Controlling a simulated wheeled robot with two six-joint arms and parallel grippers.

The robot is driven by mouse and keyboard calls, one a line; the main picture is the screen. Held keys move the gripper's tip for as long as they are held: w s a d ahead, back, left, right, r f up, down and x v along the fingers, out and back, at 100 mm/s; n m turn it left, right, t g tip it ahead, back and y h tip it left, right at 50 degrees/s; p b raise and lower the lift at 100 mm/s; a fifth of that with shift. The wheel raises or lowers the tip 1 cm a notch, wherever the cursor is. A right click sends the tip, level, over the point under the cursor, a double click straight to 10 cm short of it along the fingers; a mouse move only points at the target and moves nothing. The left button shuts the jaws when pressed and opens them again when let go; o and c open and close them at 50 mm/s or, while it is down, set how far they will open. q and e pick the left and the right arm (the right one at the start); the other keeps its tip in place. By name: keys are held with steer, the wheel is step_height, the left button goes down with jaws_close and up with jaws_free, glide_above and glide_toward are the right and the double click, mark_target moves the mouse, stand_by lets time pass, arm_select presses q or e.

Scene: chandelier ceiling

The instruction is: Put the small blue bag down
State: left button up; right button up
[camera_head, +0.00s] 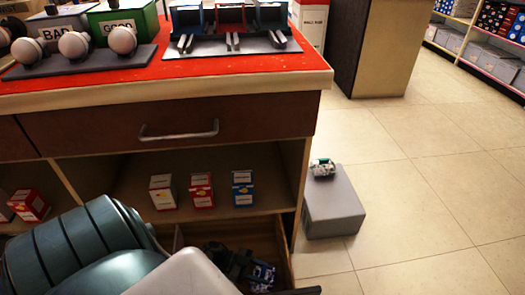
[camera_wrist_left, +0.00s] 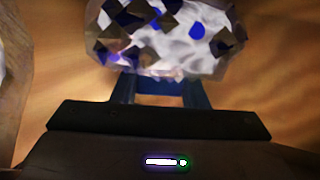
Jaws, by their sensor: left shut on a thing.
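The small blue bag (camera_head: 263,273), blue with white and dark patches, shows low in the head view beside the dark fingers of my left gripper (camera_head: 246,268). In the left wrist view the bag (camera_wrist_left: 175,42) fills the top middle, white with blue spots and brown-gold diamond shapes. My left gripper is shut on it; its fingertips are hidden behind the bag. In the head view the bag is over or inside a wooden open-topped compartment (camera_head: 283,240) low in the cabinet; I cannot tell whether it touches the bottom. My right gripper is not in view.
A shelf above holds several small boxes, including a blue one (camera_head: 243,188) and a red one (camera_head: 201,190). The red-topped counter (camera_head: 240,68) overhangs it. A grey box (camera_head: 334,205) with a small green-and-white item stands on the floor at right. The tiled floor (camera_head: 430,190) beyond is clear.

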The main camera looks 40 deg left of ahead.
arm_select(q)
steer(key=shift+r, duration=0.1)
steer(key=shift+f, duration=0.25)
steer(key=o, duration=1)
steer(key=shift+r, duration=0.1)
